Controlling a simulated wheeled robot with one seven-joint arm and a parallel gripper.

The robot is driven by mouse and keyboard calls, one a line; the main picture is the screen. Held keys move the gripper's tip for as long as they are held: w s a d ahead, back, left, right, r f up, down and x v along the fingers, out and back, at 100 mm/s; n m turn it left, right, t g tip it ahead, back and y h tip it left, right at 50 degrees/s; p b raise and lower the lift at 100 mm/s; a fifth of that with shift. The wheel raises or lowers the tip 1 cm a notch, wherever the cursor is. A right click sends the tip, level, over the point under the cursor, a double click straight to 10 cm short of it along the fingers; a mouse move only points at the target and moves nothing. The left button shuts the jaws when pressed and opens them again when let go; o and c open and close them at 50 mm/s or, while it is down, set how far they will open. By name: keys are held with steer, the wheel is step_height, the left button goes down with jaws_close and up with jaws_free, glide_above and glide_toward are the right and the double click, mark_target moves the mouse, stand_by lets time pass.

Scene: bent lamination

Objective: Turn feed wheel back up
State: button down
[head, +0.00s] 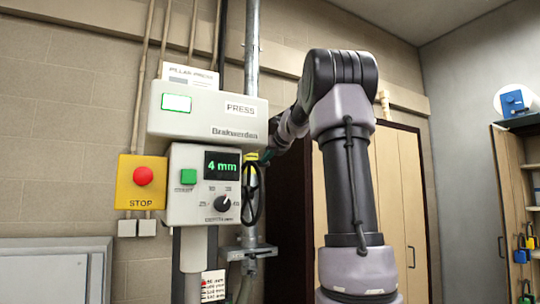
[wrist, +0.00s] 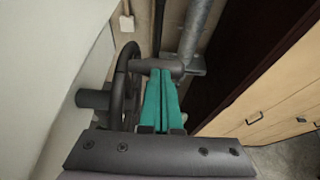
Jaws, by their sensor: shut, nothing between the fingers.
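The feed wheel (head: 260,190) is a black handwheel on the right side of the press's control box (head: 181,209). In the wrist view the wheel (wrist: 117,88) stands edge-on, just left of my fingers. My gripper (head: 266,155) is at the wheel's upper right in the head view, partly hidden by my own arm. In the wrist view its teal fingers (wrist: 161,85) are together and empty, beside the rim near a grey bar at the wheel's top. I cannot tell whether they touch it. The display (head: 222,166) reads 4 mm.
A red stop button (head: 143,176) on a yellow plate is left of the box. A green button (head: 188,177) and a black knob (head: 222,203) are on its front. A metal pipe (wrist: 198,32) runs close behind my fingers. Wooden cabinet doors (head: 398,190) are at right.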

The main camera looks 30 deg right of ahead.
steer(key=shift+w, duration=0.1)
steer(key=shift+w+a+r, duration=0.1)
steer(key=shift+w+r, duration=0.1)
steer(key=shift+w, duration=0.55)
steer(key=shift+w+r, duration=0.15)
steer(key=shift+w, duration=0.6)
steer(key=w+r+v, duration=0.1)
steer(key=r+v, duration=0.1)
steer(key=v, duration=1.2)
steer(key=shift+r, duration=0.25)
